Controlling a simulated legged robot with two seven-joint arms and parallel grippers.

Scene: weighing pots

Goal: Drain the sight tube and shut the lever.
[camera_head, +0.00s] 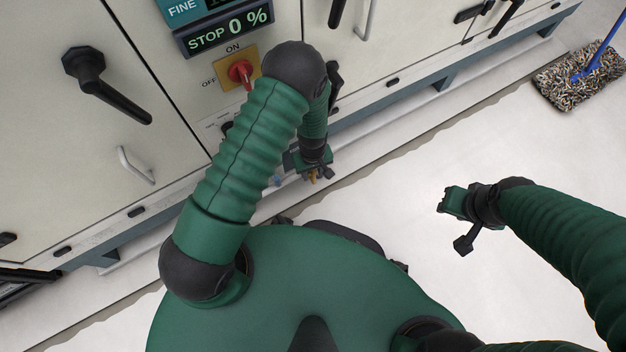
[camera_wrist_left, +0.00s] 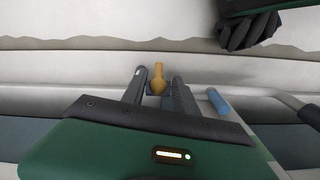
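In the head view the left gripper (camera_head: 313,173) is low by the cabinet's foot, partly behind my arm. A blue cylindrical end (camera_wrist_left: 218,101) lies right of the fingers. My right gripper (camera_head: 447,203) hangs over the floor, away from the cabinet; its fingers are too small to judge. I cannot make out a sight tube.
The cabinet front carries a display (camera_head: 228,32) reading "STOP 0 %", a red rotary switch (camera_head: 240,72) on a yellow plate, and a black handle (camera_head: 105,85). A mop (camera_head: 580,78) lies on the floor at upper right. The floor (camera_head: 400,150) between is clear.

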